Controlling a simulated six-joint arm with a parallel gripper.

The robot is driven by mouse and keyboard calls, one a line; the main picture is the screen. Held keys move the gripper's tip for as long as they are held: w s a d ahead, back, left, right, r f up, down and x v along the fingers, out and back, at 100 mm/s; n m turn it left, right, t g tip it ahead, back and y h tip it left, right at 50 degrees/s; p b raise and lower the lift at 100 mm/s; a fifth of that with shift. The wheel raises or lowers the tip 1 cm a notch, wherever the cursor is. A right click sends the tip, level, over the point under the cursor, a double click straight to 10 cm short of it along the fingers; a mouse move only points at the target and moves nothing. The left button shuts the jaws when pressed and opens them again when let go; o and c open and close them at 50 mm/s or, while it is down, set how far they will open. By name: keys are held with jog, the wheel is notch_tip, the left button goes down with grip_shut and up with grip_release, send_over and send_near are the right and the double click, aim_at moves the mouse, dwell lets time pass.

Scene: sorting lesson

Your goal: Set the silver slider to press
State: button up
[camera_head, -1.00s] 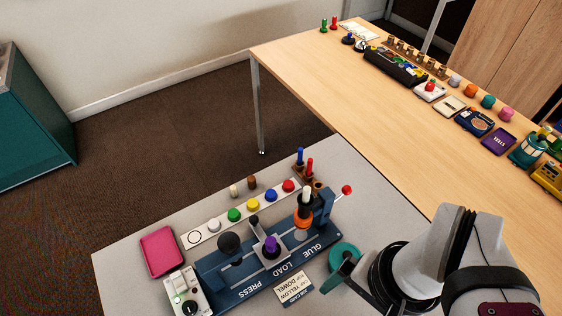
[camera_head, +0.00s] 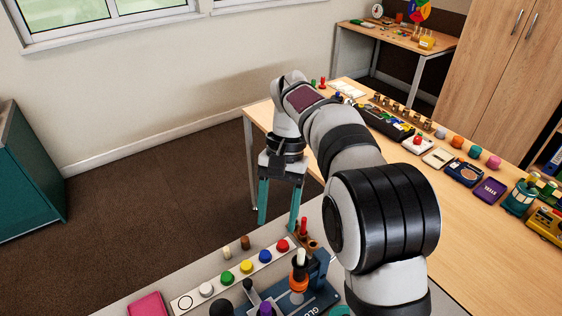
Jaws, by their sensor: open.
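The blue fixture (camera_head: 322,297) is at the bottom edge, partly cut off, with only part of its GLUE label in view. The silver slider (camera_head: 254,297) shows only in part, with a dark-capped handle behind it and a purple piece (camera_head: 265,309) on it. Its station label is out of view. The black press knob (camera_head: 221,308) is left of the slider, cut by the edge. My gripper (camera_head: 278,224) is open and empty, with teal fingers pointing down. It appears above and behind the fixture, near the red peg, apart from the slider.
A white strip with coloured buttons (camera_head: 246,267) lies behind the fixture. A red peg (camera_head: 303,226) stands in a brown holder near my right finger. A pink tray (camera_head: 148,305) is at lower left. A wooden table (camera_head: 400,180) with many items stretches behind.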

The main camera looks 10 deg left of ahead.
jog(key=n, duration=0.1)
send_near(247, 281)
jog(key=shift+g+h, duration=0.3)
jog(key=x, duration=0.8)
jog(key=shift+w+a+f, duration=0.15)
jog(key=shift+f, duration=0.15)
grip_shut()
dwell(0.4)
